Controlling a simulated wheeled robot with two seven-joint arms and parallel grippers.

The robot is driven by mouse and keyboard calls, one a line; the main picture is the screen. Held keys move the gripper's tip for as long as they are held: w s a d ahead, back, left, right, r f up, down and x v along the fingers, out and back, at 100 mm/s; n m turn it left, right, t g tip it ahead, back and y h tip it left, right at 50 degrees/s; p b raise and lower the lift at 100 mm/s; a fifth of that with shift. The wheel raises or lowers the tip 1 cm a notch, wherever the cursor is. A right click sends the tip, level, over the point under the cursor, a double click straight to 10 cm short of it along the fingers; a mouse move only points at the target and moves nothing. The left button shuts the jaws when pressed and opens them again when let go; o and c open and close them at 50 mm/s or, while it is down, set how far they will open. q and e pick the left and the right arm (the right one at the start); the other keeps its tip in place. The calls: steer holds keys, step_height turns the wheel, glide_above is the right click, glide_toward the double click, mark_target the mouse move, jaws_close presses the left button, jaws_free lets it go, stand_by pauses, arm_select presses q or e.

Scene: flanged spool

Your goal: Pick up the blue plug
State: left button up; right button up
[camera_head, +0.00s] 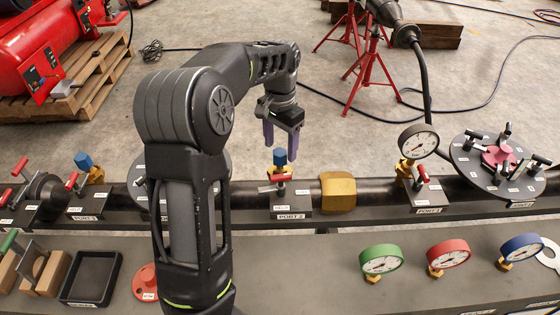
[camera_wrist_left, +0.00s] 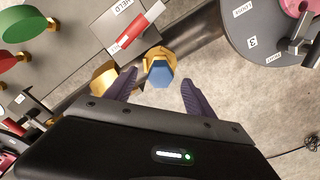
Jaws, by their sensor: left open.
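A blue plug (camera_head: 280,157) with a brass fitting below it stands on the valve block marked PORT 2 (camera_head: 291,217), beside a red handle. In the left wrist view the blue hexagonal plug (camera_wrist_left: 160,74) lies between my fingertips, with a gap on each side. My left gripper (camera_head: 280,151) is open, pointing down over this plug; its dark purple fingers (camera_wrist_left: 159,80) are spread and empty. How far the fingertips are above the plug is hard to tell. Another blue plug (camera_head: 83,160) stands on the left block marked PORT 3. My right gripper is not in view.
A brass collar (camera_head: 338,192) sits on the pipe just right of the plug. A gauge (camera_head: 418,141) and a round flange disc (camera_head: 490,174) stand farther right. The front bench holds green (camera_head: 381,259), red (camera_head: 448,254) and blue (camera_head: 521,248) gauges and a black tray (camera_head: 91,298).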

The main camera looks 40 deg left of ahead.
mark_target(280, 152)
arm_select(q)
step_height(280, 152, down, 4)
steer(key=shift+f+p, duration=0.25)
steer(key=shift+p, duration=0.1)
steer(key=shift+c, duration=0.5)
jaws_close()
stand_by(0.4)
